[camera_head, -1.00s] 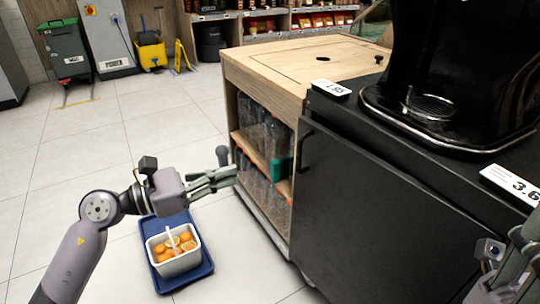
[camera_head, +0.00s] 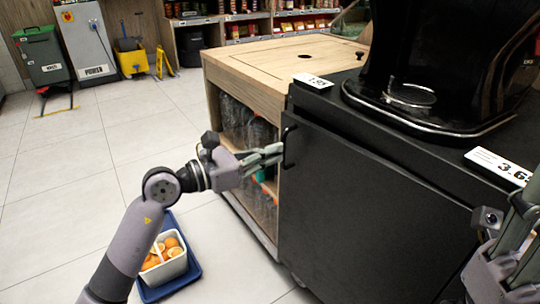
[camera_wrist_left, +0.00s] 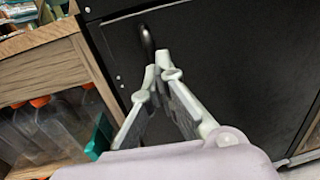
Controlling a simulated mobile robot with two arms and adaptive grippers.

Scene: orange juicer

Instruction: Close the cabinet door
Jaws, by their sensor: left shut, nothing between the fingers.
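The black cabinet door (camera_head: 365,215) is below the black counter in the head view and appears flush or nearly flush with the cabinet front. Its dark handle (camera_head: 289,146) is at the upper left of the door; it also shows in the left wrist view (camera_wrist_left: 147,40). My left gripper (camera_head: 279,153) is shut and empty, its fingertips at or very near the handle; I cannot tell whether they touch. In the left wrist view the fingertips (camera_wrist_left: 158,68) are just below the handle. My right gripper (camera_head: 510,255) shows partly at the right edge; its fingertips' state is unclear.
A wooden shelf unit (camera_head: 262,70) with bottles (camera_wrist_left: 45,130) adjoins the cabinet on the left. A white basket of oranges (camera_head: 165,268) stands on a blue base (camera_head: 190,275) on the floor. A black juicer (camera_head: 440,60) stands on the counter.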

